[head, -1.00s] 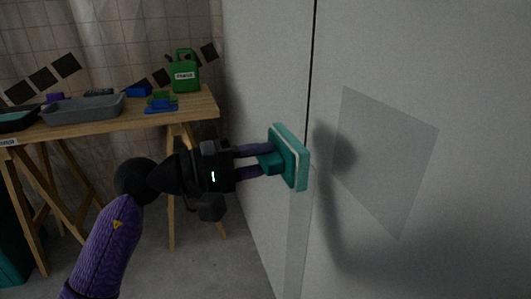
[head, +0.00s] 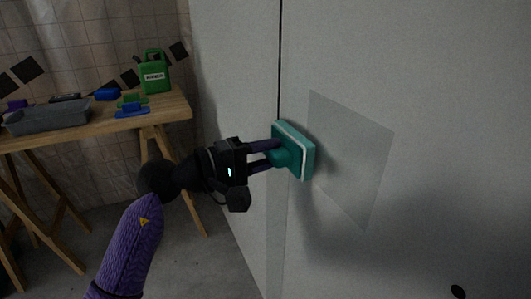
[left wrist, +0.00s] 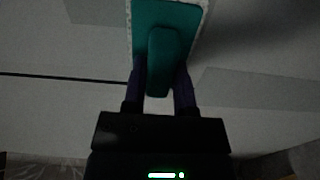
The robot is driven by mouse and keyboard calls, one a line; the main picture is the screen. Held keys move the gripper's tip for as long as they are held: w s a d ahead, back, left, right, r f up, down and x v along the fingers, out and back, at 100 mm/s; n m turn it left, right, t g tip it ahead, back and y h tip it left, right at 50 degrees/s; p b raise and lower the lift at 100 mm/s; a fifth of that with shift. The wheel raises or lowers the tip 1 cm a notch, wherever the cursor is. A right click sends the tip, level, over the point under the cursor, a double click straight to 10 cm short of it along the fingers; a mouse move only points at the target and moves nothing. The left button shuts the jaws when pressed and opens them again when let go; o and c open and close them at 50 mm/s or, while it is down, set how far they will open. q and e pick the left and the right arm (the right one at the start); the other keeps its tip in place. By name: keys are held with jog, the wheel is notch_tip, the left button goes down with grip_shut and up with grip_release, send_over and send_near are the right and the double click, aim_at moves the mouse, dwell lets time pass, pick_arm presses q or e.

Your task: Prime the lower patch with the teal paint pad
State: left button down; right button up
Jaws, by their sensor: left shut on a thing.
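The teal paint pad (head: 294,151) has a teal back and a pale pad edge facing the wall. My left gripper (head: 270,155) is shut on its handle. In the left wrist view the pad (left wrist: 148,14) and its handle (left wrist: 165,62) show between the fingers. A grey patch (head: 350,160) is on the pale wall panel, just right of the pad. The pad is close to the patch's left edge; I cannot tell whether it touches the wall. In the left wrist view two darker patches show, one at right (left wrist: 255,88) and one at upper left (left wrist: 95,10). My right gripper is not in view.
A wooden trestle table (head: 170,108) stands at left. It bears a grey tray (head: 48,118), a green primer jug (head: 154,72) and blue and green pads (head: 132,107). A dark vertical seam (head: 280,60) runs down the panel wall. The floor below is clear.

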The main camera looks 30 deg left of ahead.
pick_arm(q)
jog(key=shift+b+x, duration=0.8)
jog(key=shift+b, duration=0.35)
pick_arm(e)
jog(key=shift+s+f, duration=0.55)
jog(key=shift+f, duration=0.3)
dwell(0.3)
